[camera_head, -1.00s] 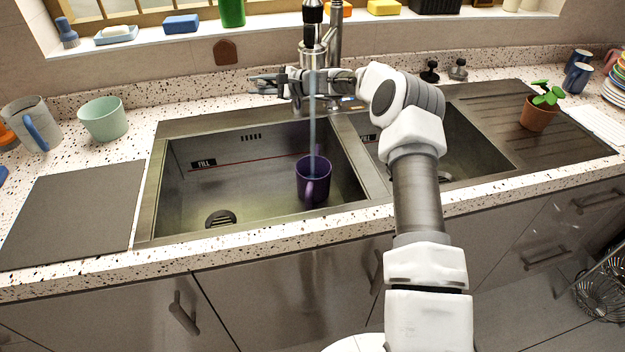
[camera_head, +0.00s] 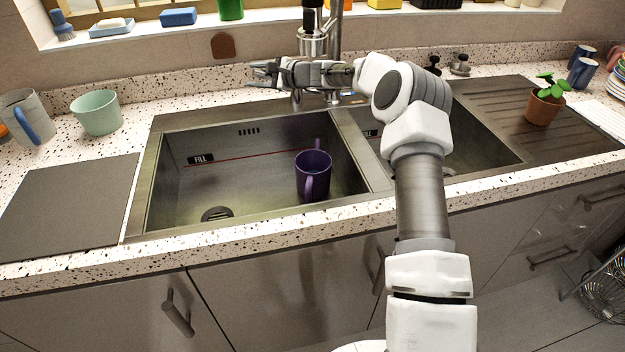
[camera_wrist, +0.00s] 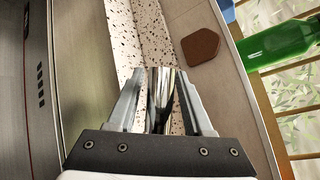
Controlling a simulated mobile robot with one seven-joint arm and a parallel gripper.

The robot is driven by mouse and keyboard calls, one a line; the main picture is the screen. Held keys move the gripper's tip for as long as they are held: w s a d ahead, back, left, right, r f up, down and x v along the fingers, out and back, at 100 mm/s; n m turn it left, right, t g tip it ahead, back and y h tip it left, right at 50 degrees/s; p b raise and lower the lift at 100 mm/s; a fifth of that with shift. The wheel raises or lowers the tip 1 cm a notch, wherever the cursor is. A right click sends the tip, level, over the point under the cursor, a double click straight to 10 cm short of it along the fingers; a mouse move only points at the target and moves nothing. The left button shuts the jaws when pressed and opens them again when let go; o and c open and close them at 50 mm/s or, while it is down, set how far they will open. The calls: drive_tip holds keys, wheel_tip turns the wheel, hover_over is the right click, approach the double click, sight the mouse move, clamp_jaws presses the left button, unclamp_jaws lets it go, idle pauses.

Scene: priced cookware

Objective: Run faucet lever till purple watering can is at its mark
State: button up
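The purple watering can (camera_head: 313,178) stands upright in the left sink basin, under the faucet (camera_head: 313,42). Its handle faces the front. No water stream shows between spout and can now; I cannot read the level or a mark inside it. My gripper (camera_head: 262,75) is level, in front of the faucet's lower part, pointing left above the basin's back edge. In the wrist view the fingers (camera_wrist: 163,92) are apart, with shiny metal showing between them. I cannot tell whether that metal is the faucet lever, and no lever shows clearly in the head view.
The left basin (camera_head: 172,190) has a drain, a red line and a FILL label on its back wall. A potted plant (camera_head: 543,105) is on the right drainboard.

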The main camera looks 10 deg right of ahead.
sight(268, 75)
drive_tip(key=o, duration=0.3)
drive_tip(key=shift+s+d+b, duration=0.15)
drive_tip(key=shift+d+b, duration=0.1)
drive_tip(key=shift+b, duration=0.05)
drive_tip(key=b+v, duration=0.3)
drive_tip(key=v, duration=0.2)
drive_tip(key=shift+s+d+r, duration=0.1)
drive_tip(key=shift+s+d, duration=0.15)
drive_tip(key=shift+s+d+r, duration=0.15)
drive_tip(key=shift+s, duration=0.15)
drive_tip(key=shift+d, duration=0.1)
